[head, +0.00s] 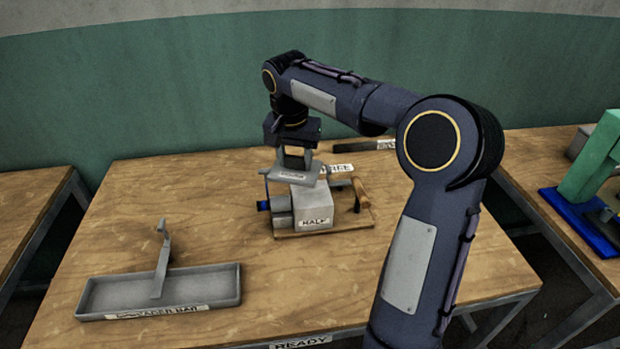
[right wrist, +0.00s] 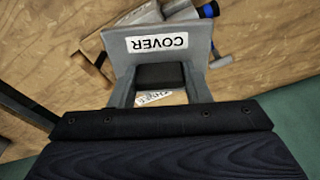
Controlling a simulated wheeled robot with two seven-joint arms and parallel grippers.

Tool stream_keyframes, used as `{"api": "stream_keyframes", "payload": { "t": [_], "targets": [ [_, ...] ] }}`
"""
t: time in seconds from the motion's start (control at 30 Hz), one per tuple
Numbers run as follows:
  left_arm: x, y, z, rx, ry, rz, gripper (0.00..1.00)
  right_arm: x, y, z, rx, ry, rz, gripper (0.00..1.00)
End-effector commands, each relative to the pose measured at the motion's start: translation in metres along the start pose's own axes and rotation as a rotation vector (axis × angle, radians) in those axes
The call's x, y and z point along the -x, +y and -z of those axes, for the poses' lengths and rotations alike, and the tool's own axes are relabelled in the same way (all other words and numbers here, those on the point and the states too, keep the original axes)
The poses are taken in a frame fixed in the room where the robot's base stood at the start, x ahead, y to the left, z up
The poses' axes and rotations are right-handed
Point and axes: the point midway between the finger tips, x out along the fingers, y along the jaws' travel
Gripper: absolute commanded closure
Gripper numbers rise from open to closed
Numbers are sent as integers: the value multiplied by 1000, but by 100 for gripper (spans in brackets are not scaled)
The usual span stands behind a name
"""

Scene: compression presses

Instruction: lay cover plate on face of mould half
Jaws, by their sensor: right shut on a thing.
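The grey cover plate (head: 297,176) is in my right gripper (head: 297,157), just over the back left part of the mould half in the head view. The mould half (head: 313,213) is a grey block labelled HALF on a thin wooden board. In the right wrist view the cover plate (right wrist: 200,40) shows its COVER label, and my right gripper (right wrist: 160,78) is shut on the dark grip at its edge. The plate looks slightly tilted and hides most of the block there. I cannot tell whether plate and block touch. My left gripper is not in view.
A wooden-handled tool (head: 360,194) stands at the block's right, and a blue-ended part (head: 264,205) at its left. A green press (head: 592,160) stands far right. The table's front middle is clear.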

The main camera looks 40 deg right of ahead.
Motion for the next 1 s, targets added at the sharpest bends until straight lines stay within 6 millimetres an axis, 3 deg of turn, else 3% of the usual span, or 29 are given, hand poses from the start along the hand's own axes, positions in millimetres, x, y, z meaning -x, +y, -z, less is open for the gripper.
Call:
{"api": "stream_keyframes", "payload": {
  "t": [0.1, 0.2, 0.43, 0.63, 1.0],
  "targets": [
    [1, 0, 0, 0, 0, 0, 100, -26, 12, 10, -1, -4, -2, 97],
    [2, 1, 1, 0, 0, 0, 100, -40, 19, 16, 0, -3, -1, 97],
    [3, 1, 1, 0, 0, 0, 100, -57, 26, 24, 3, -2, 0, 97],
    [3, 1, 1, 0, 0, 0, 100, -85, 29, 22, 4, -2, 0, 97],
    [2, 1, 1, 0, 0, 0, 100, -92, 28, 21, 3, 0, 2, 97]
  ]
}}
